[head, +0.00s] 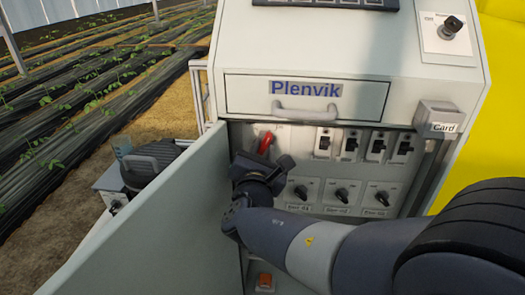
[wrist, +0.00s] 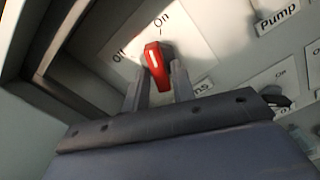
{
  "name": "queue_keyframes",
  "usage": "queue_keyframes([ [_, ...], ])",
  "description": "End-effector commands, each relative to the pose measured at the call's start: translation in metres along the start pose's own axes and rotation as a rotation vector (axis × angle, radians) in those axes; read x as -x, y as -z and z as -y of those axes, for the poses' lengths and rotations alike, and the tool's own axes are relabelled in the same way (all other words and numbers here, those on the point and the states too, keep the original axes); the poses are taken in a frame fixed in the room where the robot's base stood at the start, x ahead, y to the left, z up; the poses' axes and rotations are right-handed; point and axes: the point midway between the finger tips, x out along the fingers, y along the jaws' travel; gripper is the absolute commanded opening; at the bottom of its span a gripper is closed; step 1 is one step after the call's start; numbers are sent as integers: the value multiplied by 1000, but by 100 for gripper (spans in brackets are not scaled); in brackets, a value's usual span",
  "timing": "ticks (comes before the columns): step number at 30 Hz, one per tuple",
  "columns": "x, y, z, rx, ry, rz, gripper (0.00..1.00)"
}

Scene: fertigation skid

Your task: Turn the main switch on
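The main switch has a red handle (wrist: 157,66) with a white line on it, on a white plate marked Off to the left and On above. The handle's upper end lies near the On mark in the wrist view. My gripper (wrist: 159,84) has one finger on each side of the handle, close against it, and looks shut on it. In the head view the red handle (head: 266,142) shows just above my dark gripper (head: 262,165), which hides the rest of the switch.
An open cabinet door (head: 150,215) stands to the left of my arm. Right of the switch are several breakers (head: 350,145) and black rotary knobs (head: 342,194). A drawer marked Plenvik (head: 305,95) is above.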

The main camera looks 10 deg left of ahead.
Motion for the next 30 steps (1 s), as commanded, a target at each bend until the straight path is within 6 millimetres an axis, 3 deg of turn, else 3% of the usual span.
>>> queue_keyframes([
  [9, 0, 0, 0, 0, 0, 0, 0],
  [17, 0, 2, 1, -25, 0, 2, 0],
  [30, 0, 4, 1, -304, 1, 3, 0],
])
